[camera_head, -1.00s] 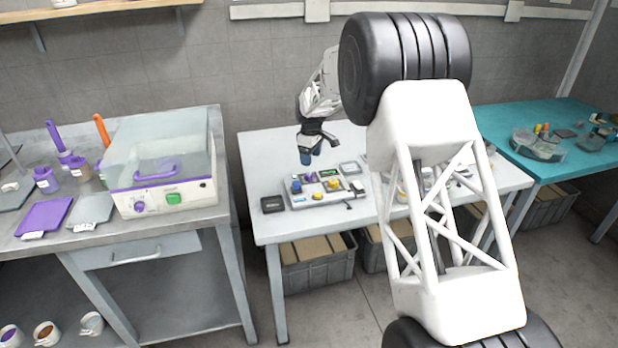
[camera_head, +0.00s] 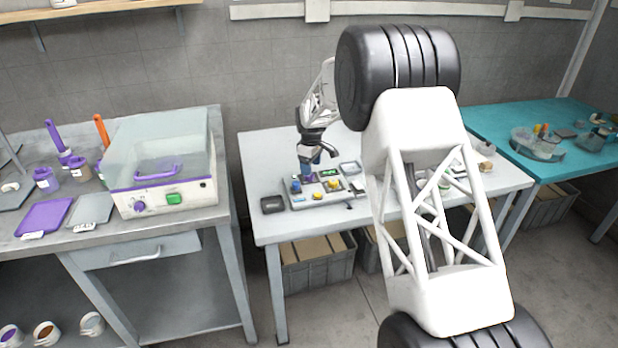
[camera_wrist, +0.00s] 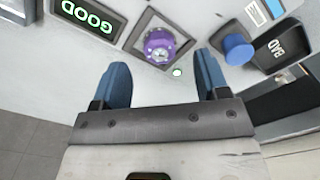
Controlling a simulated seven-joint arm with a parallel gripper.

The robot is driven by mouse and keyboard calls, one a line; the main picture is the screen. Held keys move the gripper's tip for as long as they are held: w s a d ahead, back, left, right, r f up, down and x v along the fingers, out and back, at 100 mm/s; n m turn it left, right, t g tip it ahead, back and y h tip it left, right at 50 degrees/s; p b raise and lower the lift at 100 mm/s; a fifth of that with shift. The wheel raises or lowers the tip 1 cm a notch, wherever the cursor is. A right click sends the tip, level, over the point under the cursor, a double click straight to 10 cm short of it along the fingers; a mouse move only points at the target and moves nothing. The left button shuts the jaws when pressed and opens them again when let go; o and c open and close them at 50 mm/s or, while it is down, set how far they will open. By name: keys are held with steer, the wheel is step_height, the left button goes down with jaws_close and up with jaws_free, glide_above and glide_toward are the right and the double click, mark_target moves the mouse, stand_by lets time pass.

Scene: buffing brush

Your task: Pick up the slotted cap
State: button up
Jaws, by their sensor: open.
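A round purple piece with a grey, marked top (camera_wrist: 160,46) sits in a square dark-edged recess in the wrist view. It looks like the slotted cap, though a slot is too small to make out. My gripper (camera_wrist: 163,74) is open, its two blue fingers apart and empty. The purple piece lies just beyond the fingertips, roughly centred between them. In the head view my gripper (camera_head: 309,163) is above the white tray (camera_head: 300,206) on the middle table, and its fingers hide part of the tray.
A "GOOD" sign (camera_wrist: 88,16) is left of the recess. A blue round piece (camera_wrist: 238,49) and a black "BAD" bin (camera_wrist: 283,47) are at the right. A dark box (camera_head: 273,205) stands left of the tray. The table's front left is clear.

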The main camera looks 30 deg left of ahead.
steer(key=shift+f, duration=1.9)
steer(key=shift+c, duration=0.5)
steer(key=c, duration=0.9)
steer(key=shift+r, duration=0.1)
steer(key=shift+r, duration=1.7)
steer(key=s+d+r, duration=0.1)
steer(key=s+d, duration=0.9)
steer(key=s, duration=0.2)
steer(key=shift+r, duration=0.25)
steer(key=shift+s+d, duration=0.1)
